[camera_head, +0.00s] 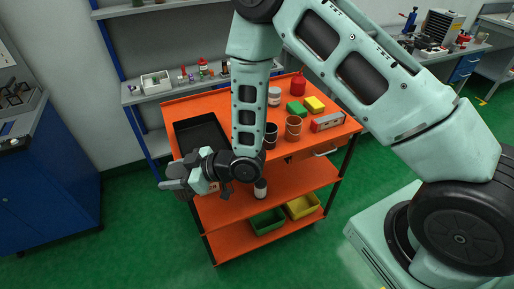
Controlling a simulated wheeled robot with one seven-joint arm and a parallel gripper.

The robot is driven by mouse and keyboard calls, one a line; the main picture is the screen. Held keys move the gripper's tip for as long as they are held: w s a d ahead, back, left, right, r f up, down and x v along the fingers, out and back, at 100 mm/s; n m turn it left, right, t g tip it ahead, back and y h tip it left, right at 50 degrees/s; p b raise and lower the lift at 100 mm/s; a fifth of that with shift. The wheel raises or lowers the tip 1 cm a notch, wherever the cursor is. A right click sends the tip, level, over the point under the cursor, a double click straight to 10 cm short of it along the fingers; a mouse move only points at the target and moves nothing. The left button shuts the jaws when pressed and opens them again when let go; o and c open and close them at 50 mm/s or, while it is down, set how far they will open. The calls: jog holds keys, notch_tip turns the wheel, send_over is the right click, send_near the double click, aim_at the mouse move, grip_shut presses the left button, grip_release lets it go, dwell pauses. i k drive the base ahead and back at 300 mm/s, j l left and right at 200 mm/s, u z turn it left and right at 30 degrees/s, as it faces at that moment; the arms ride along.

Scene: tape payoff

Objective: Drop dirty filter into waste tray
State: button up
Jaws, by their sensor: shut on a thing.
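My gripper (173,184) is at the left front corner of the orange cart, at the end of my arm. It is shut on a small grey thing, which I take to be the dirty filter; it is too small and merged with the jaws to make out its shape. A black shallow tray (186,128), likely the waste tray, lies on the left of the cart's top. It looks empty where I see it; my wrist hides part of its front edge. The gripper shows in front of the tray, lower in the picture, apart from its visible floor.
The orange cart (290,157) also bears dark and brown cups (293,128), a red bottle (298,84), green and yellow blocks (314,104) and a red-white box (327,122). Green and yellow bins (268,222) sit on its bottom shelf. A blue cabinet (40,170) stands left.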

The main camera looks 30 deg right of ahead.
aim_at(203, 140)
jog(key=i+l, duration=0.3)
jog(key=i, duration=0.15)
jog(key=i+l, duration=0.3)
jog(key=i, duration=0.1)
